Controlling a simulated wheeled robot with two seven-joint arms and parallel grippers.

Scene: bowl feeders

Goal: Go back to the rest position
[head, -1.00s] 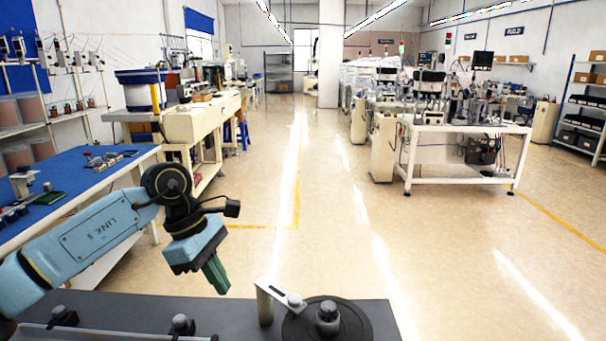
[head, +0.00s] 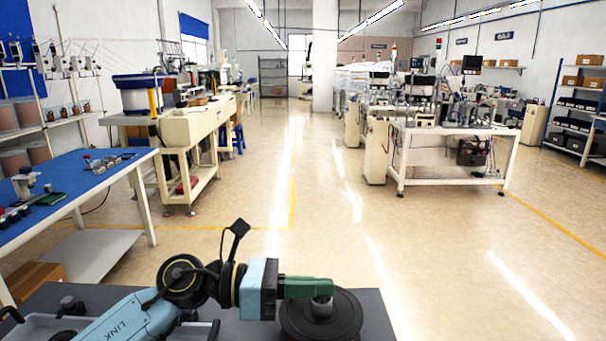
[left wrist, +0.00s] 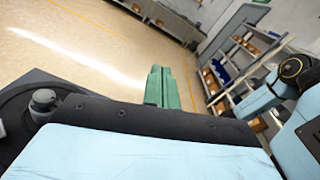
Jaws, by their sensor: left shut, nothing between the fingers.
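My left gripper (head: 318,287) reaches over the dark worktop in front of me, its blue body level and its green fingers pointing right. The fingers are closed together with nothing between them, and they also show in the left wrist view (left wrist: 162,88). In the head view the fingers overlap the top of a grey knob on a round black disc (head: 345,322); I cannot tell if they touch it. In the left wrist view the knob (left wrist: 43,100) stands to the left of the fingers, apart from them. My right gripper is in neither view.
A grey tray (head: 38,328) sits on the dark worktop (head: 376,305) at the left. A blue-topped table (head: 85,185) with small parts stands at the left. A cream bench (head: 190,128) and a white bench (head: 455,181) stand farther back. The aisle floor ahead is clear.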

